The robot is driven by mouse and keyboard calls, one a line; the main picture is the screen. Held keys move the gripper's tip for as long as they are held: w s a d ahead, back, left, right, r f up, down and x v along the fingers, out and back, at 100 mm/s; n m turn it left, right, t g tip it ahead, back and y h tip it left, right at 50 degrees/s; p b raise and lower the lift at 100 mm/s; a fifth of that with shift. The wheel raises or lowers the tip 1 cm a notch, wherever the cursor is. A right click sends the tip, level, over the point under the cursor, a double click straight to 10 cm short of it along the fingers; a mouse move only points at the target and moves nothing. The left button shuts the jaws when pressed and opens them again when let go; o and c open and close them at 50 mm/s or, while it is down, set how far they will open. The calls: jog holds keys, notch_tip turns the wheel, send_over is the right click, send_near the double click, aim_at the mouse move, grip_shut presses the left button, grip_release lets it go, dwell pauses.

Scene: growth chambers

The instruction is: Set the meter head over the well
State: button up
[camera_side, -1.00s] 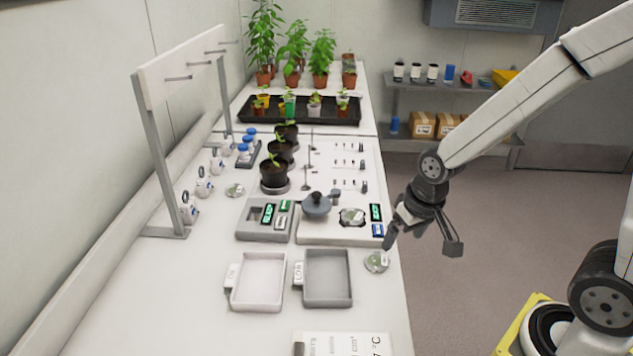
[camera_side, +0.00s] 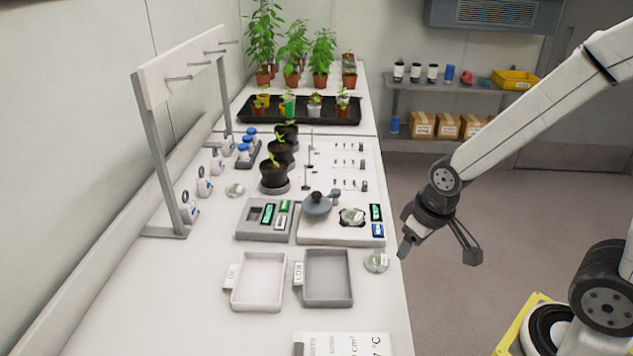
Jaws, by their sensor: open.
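The meter head looks to be the grey-blue round piece with a knob and a side arm (camera_side: 318,204), sitting on the left part of the white instrument base (camera_side: 315,232). The well looks to be the dark-rimmed round opening (camera_side: 352,217) to its right on the same base, with green material in it. The head is beside the well, not over it. My gripper (camera_side: 440,252) is open and empty, off the right edge of the bench, to the right of the base and above the floor.
A clear dish with green bits (camera_side: 376,262) lies near the bench's right edge. A white tray (camera_side: 258,304) and a grey tray (camera_side: 328,302) stand in front. Potted seedlings (camera_side: 273,174) and a grey device (camera_side: 262,234) are left of the base. The front left bench is clear.

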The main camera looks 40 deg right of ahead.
jog(key=shift+w+r, duration=0.1)
jog(key=shift+w, duration=0.4)
grip_shut()
jog(key=w+d+r, duration=0.1)
jog(key=w+r, duration=0.1)
jog(key=w, duration=1.4)
jog(key=w+d+r+t, duration=0.1)
jog(key=w+d+r, duration=0.1)
jog(key=w, duration=1.3)
jog(key=shift+w+r+m, duration=0.3)
jog(key=shift+w+r, duration=0.05)
jog(key=shift+r, duration=0.2)
